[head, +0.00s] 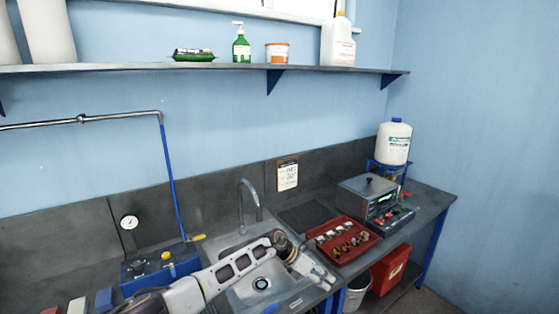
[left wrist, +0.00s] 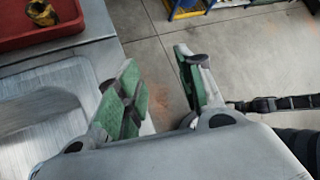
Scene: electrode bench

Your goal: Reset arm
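My left arm (head: 222,273) reaches in from the lower left of the head view, across the sink. Its gripper (head: 327,281) is over the front right edge of the sink, just in front of the red tray. In the left wrist view the left gripper (left wrist: 157,66) has its two green-padded fingers apart, with only floor visible between them. It holds nothing. My right gripper shows in neither view.
The red tray (head: 366,248) holds several small parts. Behind it stand a metal instrument (head: 366,197) and a white jug (head: 394,143). A faucet (head: 241,205) rises behind the sink (head: 224,243). A red bin (head: 389,270) and a grey bucket (head: 355,294) are below the bench.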

